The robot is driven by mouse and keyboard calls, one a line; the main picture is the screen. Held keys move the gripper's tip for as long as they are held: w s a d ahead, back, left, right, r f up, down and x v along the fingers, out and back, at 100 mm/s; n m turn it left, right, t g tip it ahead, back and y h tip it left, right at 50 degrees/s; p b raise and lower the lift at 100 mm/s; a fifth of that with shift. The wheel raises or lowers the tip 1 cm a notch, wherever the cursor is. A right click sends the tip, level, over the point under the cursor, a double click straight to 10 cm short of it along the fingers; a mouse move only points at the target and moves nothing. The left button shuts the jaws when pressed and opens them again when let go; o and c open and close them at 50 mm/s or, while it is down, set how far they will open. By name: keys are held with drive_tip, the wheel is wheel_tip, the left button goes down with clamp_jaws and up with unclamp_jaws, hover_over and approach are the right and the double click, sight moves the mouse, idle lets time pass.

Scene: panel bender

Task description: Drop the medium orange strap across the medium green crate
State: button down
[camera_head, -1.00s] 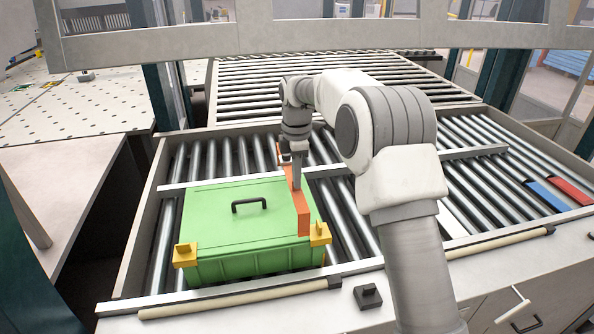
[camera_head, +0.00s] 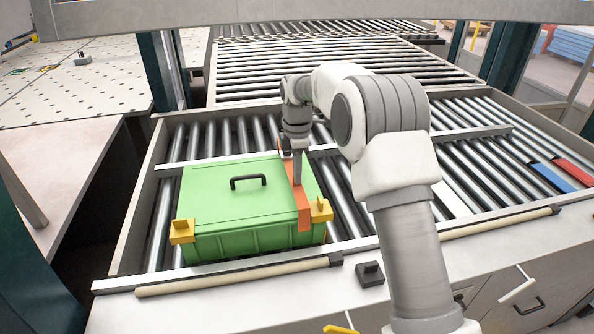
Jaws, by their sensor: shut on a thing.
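The green crate (camera_head: 222,202) stands on the rollers at left centre, its lid closed, with a black handle (camera_head: 248,182) on top and yellow corner pieces (camera_head: 182,231) at its front corners. The orange strap (camera_head: 304,208) lies along the right part of the lid from back to front, and its front end hangs down at the front right edge. My gripper (camera_head: 298,182) points down over the right side of the lid and is shut on the strap. Its fingers hide part of the strap, and I cannot tell whether the strap's middle touches the lid.
Blue (camera_head: 550,178) and red (camera_head: 573,172) flat bars lie on the rollers at the right. A small black block (camera_head: 370,274) sits on the front ledge. Low metal rails (camera_head: 165,170) frame the roller bed. Rollers right of my arm are mostly clear.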

sight(297, 186)
drive_tip(key=shift+f+b, duration=0.6)
drive_tip(key=shift+f, duration=1.35)
drive_tip(key=c, duration=0.9)
unclamp_jaws()
drive_tip(key=shift+r, duration=0.1)
